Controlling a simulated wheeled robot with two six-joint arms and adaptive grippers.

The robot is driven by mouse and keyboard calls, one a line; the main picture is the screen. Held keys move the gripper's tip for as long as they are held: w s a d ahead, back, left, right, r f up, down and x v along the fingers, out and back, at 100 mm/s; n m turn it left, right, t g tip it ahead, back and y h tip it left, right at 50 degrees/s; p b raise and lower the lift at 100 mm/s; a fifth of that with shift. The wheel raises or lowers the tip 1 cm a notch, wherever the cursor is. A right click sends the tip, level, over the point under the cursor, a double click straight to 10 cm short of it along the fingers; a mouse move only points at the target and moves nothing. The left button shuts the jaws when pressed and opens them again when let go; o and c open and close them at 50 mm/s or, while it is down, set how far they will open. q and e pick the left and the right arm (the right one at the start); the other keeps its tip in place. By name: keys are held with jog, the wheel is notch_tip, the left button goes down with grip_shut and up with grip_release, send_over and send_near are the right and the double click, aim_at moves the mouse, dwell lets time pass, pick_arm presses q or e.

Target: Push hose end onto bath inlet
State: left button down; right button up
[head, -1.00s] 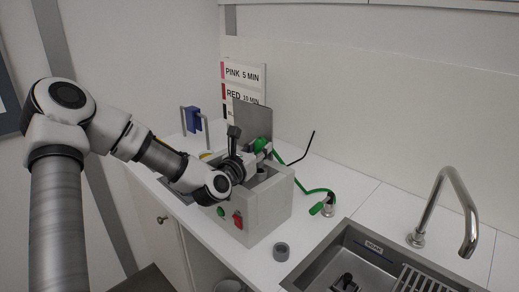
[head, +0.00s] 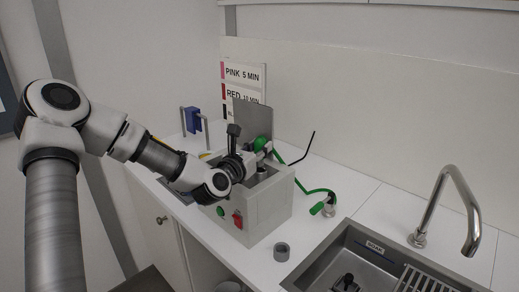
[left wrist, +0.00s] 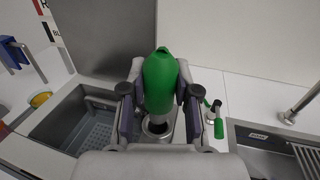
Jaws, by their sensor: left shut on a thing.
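My left gripper (left wrist: 153,100) is shut on the green hose end (left wrist: 160,80), which stands upright between the fingers in the left wrist view. A pale collar shows at its lower end. Right below it is the round metal bath inlet (left wrist: 160,136), partly hidden by the hose end; I cannot tell whether they touch. In the head view the green hose end (head: 261,143) is over the grey bath (head: 262,215), partly behind my left gripper (head: 262,150). My right gripper is not in view.
The green hose (head: 312,191) runs right to a valve with a green lever (head: 317,208). A sink (head: 330,255) with a tall faucet (head: 443,190) is at right. A sign (head: 244,75) stands behind.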

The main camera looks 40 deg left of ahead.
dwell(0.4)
pick_arm(q)
jog(key=shift+b, duration=0.35)
jog(key=shift+f+b, duration=1.55)
jog(key=shift+b, duration=0.4)
jog(key=c, duration=0.8)
grip_release()
jog(key=shift+o, duration=0.2)
